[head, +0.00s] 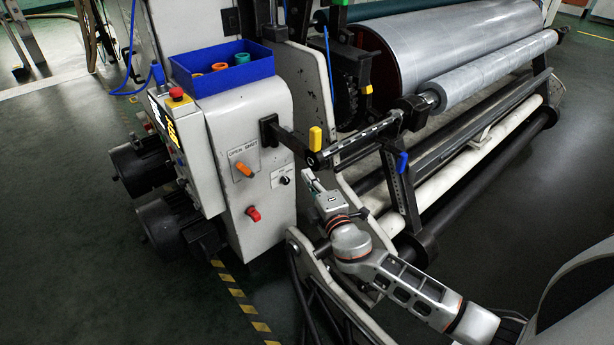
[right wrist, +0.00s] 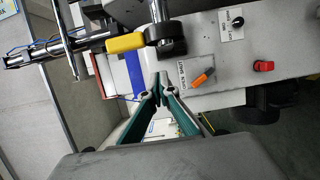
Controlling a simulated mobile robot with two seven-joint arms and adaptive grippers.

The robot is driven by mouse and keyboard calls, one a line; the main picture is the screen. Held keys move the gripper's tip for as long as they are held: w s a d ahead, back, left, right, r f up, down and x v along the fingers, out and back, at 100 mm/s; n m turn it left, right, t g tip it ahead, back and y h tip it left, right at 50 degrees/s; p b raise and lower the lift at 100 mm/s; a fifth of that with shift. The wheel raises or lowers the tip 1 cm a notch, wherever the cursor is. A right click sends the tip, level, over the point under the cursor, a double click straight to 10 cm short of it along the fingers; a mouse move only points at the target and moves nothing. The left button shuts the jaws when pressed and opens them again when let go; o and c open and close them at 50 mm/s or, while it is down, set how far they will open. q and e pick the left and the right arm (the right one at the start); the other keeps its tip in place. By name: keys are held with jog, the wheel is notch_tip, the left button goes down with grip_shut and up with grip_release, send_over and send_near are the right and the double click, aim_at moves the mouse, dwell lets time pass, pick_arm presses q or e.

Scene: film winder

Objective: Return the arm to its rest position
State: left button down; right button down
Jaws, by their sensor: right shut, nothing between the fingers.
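My right arm (head: 400,285) reaches in from the lower right in the head view. Its gripper (head: 309,178) points up and left, in front of the winder's grey cabinet (head: 225,135), close to the black knob (head: 284,180). In the right wrist view the two green-sided fingers (right wrist: 160,82) meet at their tips, with nothing between them. No contact with the panel can be made out. My left gripper is not in view.
A blue bin (head: 222,70) with rolls sits on the cabinet. A red lever (head: 253,214) is low on its front. The black bar with a yellow handle (head: 315,138) and a blue handle (head: 402,161) juts out near my gripper. The film roll (head: 490,75) lies behind.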

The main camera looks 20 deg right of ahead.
jog(key=s+d, duration=0.2)
jog(key=s, duration=0.6)
jog(key=s+a+f+m+g+y, duration=0.1)
jog(key=s+a+f+m+g, duration=0.1)
jog(key=s+f+m, duration=0.5)
jog(key=s+a+f+m+g+y, duration=0.1)
jog(key=s+f+m+g, duration=0.4)
jog(key=s+f, duration=1)
jog(key=shift+s+a+f+m+b, duration=0.4)
jog(key=shift+a+m, duration=0.3)
jog(key=shift+m, duration=0.3)
